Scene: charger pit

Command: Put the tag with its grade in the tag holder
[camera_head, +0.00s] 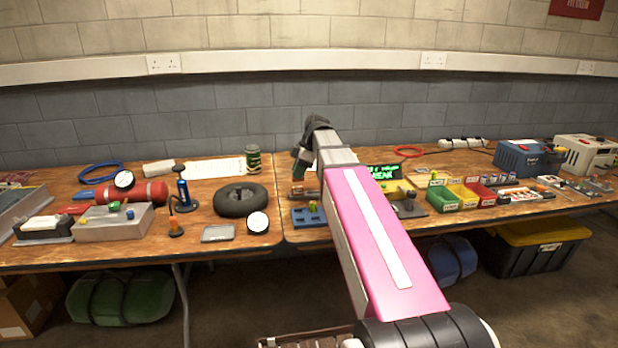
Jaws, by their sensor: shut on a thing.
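My gripper (303,152) is dark and hangs over the back middle of the workbench, at the far end of my pink and grey arm. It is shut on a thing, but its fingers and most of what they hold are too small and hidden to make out. I cannot pick out the tag or its grade. I cannot tell which thing is the tag holder. Green, yellow and red bins (464,195) with small white labels stand right of my arm. A blue slotted tray (300,218) lies at the front, left of my arm.
A black tyre (240,201), a blue-black pump (184,194) and a round gauge (258,222) stand on the left bench. A black tray (519,194) lies right of the bins. White paper (205,168) lies at the back.

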